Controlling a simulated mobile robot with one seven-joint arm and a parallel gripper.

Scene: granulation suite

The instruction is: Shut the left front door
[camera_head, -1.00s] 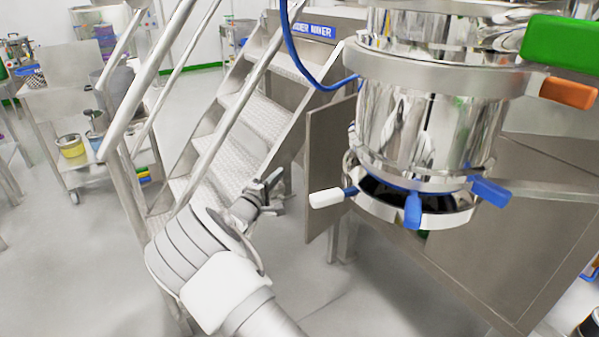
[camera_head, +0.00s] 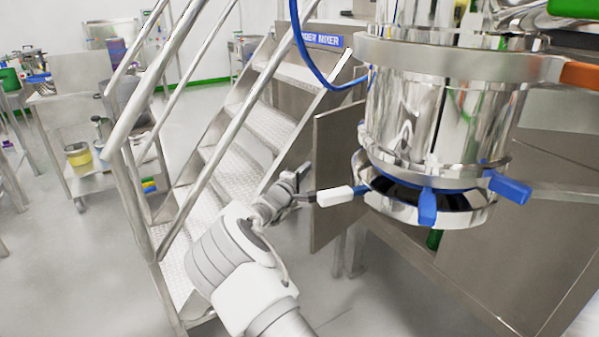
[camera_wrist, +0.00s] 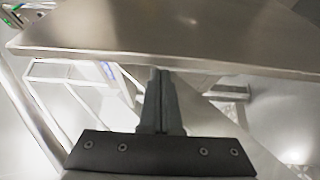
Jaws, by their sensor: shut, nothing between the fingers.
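The left front door (camera_head: 336,170) is a flat grey steel panel. It stands open, out from the front of the steel cabinet under the mixer. In the wrist view, the metal panel (camera_wrist: 150,28) fills the top, its edge running across above my fingers.
A polished steel vessel (camera_head: 435,110) with white and blue handles hangs right of the door, its white handle (camera_head: 335,196) close to my gripper. Metal stairs (camera_head: 235,150) with handrails stand left and behind.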

